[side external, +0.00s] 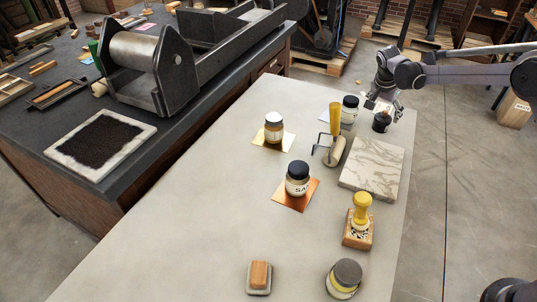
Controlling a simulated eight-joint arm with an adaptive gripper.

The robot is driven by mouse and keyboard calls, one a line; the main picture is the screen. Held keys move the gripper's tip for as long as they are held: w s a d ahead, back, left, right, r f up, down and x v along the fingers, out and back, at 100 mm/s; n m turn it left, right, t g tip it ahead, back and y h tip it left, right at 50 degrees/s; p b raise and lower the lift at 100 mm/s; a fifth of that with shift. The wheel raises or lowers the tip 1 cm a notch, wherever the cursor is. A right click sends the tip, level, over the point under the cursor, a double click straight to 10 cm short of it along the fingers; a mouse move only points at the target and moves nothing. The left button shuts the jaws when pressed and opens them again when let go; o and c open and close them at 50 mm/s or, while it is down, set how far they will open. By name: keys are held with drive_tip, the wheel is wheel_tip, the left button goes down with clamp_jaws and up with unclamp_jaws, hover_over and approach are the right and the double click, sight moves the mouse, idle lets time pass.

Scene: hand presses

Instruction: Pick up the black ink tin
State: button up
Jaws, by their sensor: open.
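A small dark cylinder (381,122), which looks like the black ink tin, stands upright near the table's far right edge. My gripper (390,108) is open and points down just above and behind this tin. The picture is too small to tell whether the fingers touch it. Another round tin (344,278) with a dark grey lid and a yellow band stands at the table's near right edge.
A black-lidded jar (349,110) stands close left of the dark tin. Two more jars (274,127) (297,179), a yellow-handled stamp (359,220) and a wooden block (259,276) also stand here. The table's left part (190,220) is clear.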

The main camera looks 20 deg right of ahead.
sight(384, 115)
drive_tip(key=x, duration=0.4)
drive_tip(key=shift+d+f, duration=0.1)
drive_tip(key=c, duration=1.5)
drive_tip(key=shift+o, duration=0.2)
